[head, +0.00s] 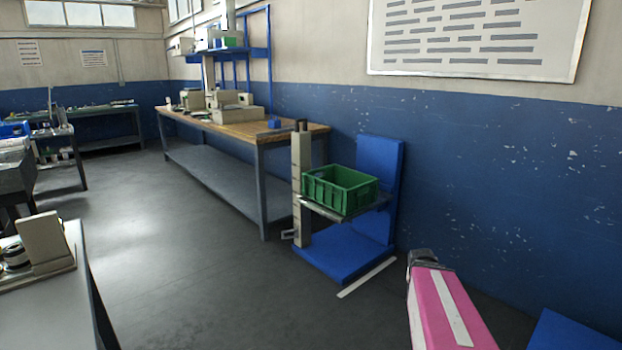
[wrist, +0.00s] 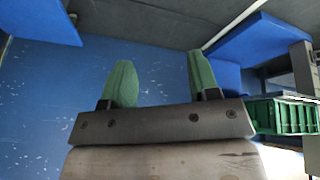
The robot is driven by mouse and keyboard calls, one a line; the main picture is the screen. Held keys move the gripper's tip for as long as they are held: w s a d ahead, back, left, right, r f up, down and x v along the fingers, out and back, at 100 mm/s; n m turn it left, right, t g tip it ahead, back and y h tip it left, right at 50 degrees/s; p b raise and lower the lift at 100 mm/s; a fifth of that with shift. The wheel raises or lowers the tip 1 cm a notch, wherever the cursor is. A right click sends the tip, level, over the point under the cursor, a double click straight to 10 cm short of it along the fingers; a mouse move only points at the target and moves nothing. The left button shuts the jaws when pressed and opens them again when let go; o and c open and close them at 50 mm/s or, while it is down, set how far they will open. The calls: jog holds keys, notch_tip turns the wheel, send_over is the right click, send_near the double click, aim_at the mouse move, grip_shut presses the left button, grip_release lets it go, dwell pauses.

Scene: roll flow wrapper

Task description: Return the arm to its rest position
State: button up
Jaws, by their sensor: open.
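My gripper (wrist: 160,60) shows in the wrist view, with two green fingers spread well apart on a grey mount. Nothing is between the fingers. Behind them are the blue wall and the dark floor, and neither finger appears to touch anything. The gripper's fingers cannot be made out in the head view.
A green crate (head: 335,195) rests on a lift stand with a blue base (head: 345,255) beside the wall. The crate also shows at the right of the wrist view (wrist: 285,116). A long workbench (head: 225,120) stands behind. Open floor (head: 190,240) lies left of the stand.

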jog(key=s+a+n+g+y, duration=0.1)
jog(key=s+a+n+g, duration=0.1)
jog(key=a, duration=0.8)
jog(key=s+a+f+n+g+y, duration=0.1)
jog(key=s+a, duration=0.3)
jog(key=a, duration=0.6)
jog(key=shift+s+a+n+g+y, duration=0.3)
jog(key=shift+a+n+g+y, duration=0.1)
jog(key=shift+n+y, duration=0.3)
